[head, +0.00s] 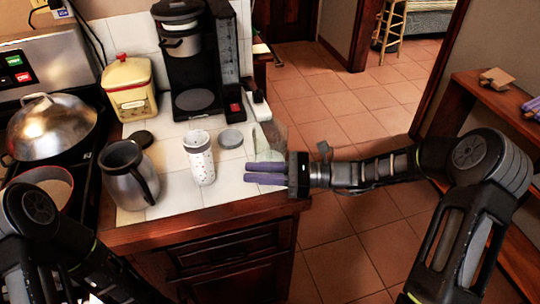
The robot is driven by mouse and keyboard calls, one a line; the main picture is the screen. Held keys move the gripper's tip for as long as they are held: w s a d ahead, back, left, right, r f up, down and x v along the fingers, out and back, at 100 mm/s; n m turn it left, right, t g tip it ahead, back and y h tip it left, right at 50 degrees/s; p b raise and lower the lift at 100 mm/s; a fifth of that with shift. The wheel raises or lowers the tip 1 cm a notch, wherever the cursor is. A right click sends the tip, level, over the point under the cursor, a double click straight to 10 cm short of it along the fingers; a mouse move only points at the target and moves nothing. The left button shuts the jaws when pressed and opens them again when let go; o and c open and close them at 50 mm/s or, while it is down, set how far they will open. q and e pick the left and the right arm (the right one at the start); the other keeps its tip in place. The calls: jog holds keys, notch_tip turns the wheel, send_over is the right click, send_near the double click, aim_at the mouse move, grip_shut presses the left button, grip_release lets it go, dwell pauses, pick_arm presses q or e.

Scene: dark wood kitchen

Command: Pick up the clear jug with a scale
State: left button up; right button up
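A faint, see-through shape that looks like the clear jug (273,139) stands at the right edge of the tiled counter, just behind my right gripper. Its scale is too small to make out, and its lower part is partly hidden by the gripper. My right gripper (264,173) points left over the counter's front right corner. Its two purple-grey fingers look close together with nothing visible between them; the angle hides how wide the gap is. My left arm comes in at the bottom left, and its gripper is out of the picture.
On the counter are a patterned white cup (199,158), a steel pitcher (128,175), a grey lid (231,139), a yellow canister (130,88) and a coffee maker (190,60). A domed pan (52,127) sits on the stove at left. Open tiled floor (340,235) lies right of the counter; a wooden shelf (500,110) stands far right.

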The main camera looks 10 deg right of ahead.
dwell(0.6)
grip_shut()
dwell(1.2)
